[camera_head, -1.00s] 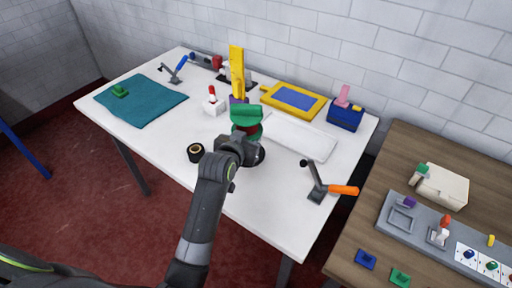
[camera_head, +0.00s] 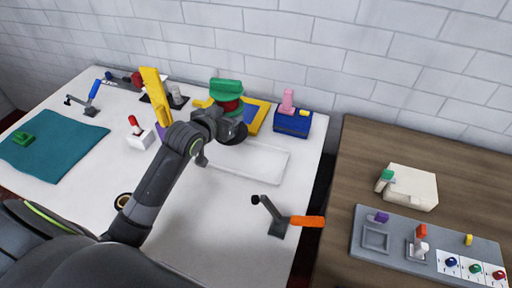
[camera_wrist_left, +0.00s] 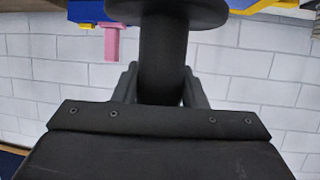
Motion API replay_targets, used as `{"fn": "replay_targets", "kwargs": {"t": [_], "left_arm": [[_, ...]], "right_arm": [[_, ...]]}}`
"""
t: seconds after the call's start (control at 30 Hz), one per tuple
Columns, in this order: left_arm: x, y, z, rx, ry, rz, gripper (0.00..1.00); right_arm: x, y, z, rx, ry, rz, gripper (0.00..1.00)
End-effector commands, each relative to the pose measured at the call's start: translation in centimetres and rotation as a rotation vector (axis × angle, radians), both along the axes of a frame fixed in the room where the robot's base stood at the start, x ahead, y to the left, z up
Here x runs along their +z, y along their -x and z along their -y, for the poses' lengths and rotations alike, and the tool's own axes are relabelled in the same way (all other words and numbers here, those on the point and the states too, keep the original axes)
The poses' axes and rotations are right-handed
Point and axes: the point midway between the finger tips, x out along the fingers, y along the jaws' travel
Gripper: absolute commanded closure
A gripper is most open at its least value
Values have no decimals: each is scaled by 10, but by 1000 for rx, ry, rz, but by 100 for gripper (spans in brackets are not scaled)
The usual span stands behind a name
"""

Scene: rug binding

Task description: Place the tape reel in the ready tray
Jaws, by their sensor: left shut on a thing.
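My left gripper (camera_head: 222,128) is shut on a spool-shaped thing, which I take to be the tape reel (camera_head: 226,88). It has a green top, a red middle and a dark disc at its foot. The wrist view shows its black shaft (camera_wrist_left: 163,60) between the fingers and the black disc (camera_wrist_left: 170,10); the green and red parts are hidden there. The reel is upright and raised near the far edge of a shallow white tray (camera_head: 250,166), probably the ready tray, which looks empty. My right gripper is not in view.
A yellow upright piece (camera_head: 154,92) stands left of my gripper. A blue box with a pink handle (camera_head: 291,122) is at the back right. An orange-handled lever (camera_head: 280,222) stands in front of the tray.

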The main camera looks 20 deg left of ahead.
Motion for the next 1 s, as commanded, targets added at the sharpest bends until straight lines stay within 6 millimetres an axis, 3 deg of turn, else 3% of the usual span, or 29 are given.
{"fn": "replay_targets", "kwargs": {"t": [0.3, 0.63, 1.0], "left_arm": [[-51, 1, -1, 1, 2, -2, 93], [-89, 1, 0, 0, 1, -1, 93], [-98, 1, -1, 0, -1, 3, 93]], "right_arm": [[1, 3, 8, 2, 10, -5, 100], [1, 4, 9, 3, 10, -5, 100], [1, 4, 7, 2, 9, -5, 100]]}}
